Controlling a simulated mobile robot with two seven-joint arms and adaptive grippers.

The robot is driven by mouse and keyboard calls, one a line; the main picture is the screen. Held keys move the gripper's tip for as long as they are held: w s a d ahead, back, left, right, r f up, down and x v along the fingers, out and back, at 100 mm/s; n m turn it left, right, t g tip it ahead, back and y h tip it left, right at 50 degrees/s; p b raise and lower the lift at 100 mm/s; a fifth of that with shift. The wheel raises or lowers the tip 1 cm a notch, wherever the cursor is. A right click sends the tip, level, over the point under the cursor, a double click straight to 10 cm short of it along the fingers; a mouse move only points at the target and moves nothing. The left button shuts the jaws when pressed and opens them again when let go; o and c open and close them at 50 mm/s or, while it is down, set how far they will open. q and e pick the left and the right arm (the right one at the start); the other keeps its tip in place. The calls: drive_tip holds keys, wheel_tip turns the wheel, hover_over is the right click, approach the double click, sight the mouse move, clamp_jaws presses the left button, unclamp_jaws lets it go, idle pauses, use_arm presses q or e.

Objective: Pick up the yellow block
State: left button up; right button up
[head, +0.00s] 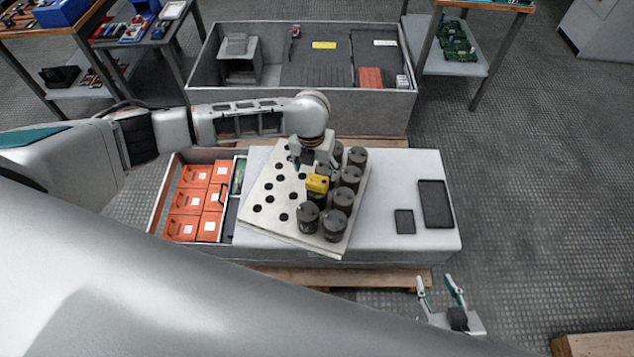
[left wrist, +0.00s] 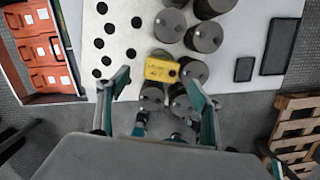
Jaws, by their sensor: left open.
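The yellow block (head: 317,183) sits among dark cylindrical capacitors (head: 343,199) on a tilted pale plate with round holes (head: 262,178). In the left wrist view the yellow block (left wrist: 160,70) shows dark marks on its face and lies between the fingertips as seen from above. My left gripper (head: 315,166) is open and empty over the plate, close to the block; its spread fingers also show in the left wrist view (left wrist: 157,80). I cannot tell the exact height gap. My right gripper (head: 437,281) is open and empty, low at the right front, away from the block.
The white bench top (head: 420,165) carries two dark flat pads (head: 435,203) at right. A bin with orange boxes (head: 187,200) is at left. A grey tray (head: 300,95) stands behind. Capacitors crowd the block; the plate's left side has empty holes.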

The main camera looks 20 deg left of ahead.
sight(317, 180)
use_arm(q)
wheel_tip(317, 180, down, 3)
drive_tip(key=shift+w+r+b, duration=0.15)
drive_tip(key=shift+r+b, duration=0.05)
drive_tip(key=shift+b, duration=0.15)
drive_tip(key=f+b, duration=0.1)
drive_tip(key=f, duration=0.3)
drive_tip(key=shift+d+f, duration=0.1)
drive_tip(key=shift+d, duration=0.1)
drive_tip(key=shift+w+f, duration=0.2)
drive_tip(key=shift+f, duration=0.25)
drive_tip(key=c, duration=1.4)
drive_tip(key=shift+r, duration=0.2)
wheel_tip(317, 180, up, 20)
drive_tip(key=p, duration=0.4)
